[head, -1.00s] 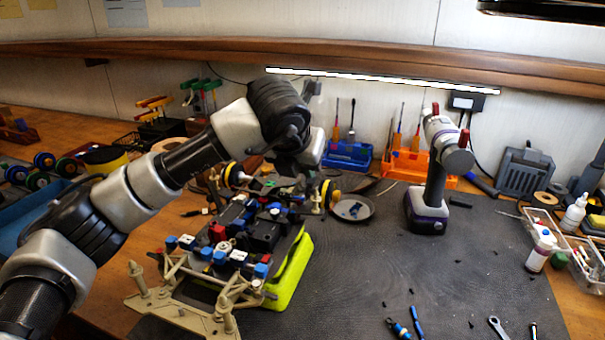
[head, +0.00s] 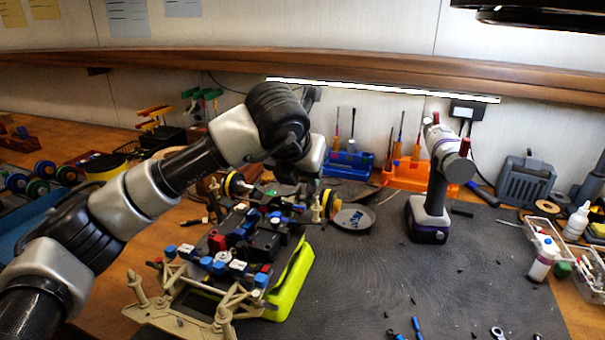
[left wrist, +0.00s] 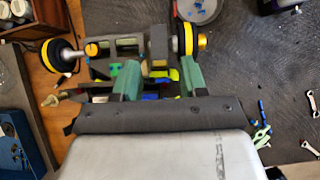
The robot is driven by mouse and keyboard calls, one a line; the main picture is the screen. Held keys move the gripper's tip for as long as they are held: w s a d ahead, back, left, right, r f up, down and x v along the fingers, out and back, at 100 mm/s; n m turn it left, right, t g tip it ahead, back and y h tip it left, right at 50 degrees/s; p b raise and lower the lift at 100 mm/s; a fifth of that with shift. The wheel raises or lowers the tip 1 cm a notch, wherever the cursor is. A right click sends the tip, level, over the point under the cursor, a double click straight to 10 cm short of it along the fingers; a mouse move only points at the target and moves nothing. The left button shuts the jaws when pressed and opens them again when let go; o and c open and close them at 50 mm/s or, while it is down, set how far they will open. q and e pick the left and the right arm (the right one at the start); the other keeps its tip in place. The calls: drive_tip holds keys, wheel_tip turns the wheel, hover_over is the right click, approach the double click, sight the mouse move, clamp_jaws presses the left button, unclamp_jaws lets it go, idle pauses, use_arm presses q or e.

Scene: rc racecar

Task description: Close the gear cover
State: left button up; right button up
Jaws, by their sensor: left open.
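The RC racecar (head: 262,242), with its beige front frame, blue and red parts and yellow-green stand, sits on the dark mat. My left arm reaches over its far end; in the head view the fingers are mostly hidden. In the left wrist view my left gripper (left wrist: 160,80) has two green fingers set apart, with nothing clearly held between them. They point at the car's rear section (left wrist: 125,47), between two yellow-rimmed wheels (left wrist: 188,35). I cannot clearly make out the gear cover or whether the fingers touch anything. My right gripper is not in view.
A cordless drill (head: 430,195) stands right of the car, and a round grey dish (head: 354,218) lies near the rear wheel. Screwdriver racks (head: 410,172) stand at the back. Bottles (head: 543,258) and trays line the right. The mat between is mostly clear.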

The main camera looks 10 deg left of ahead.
use_arm(q)
drive_tip(key=v, duration=1)
drive_tip(key=shift+b, duration=0.4)
drive_tip(key=shift+s, duration=0.1)
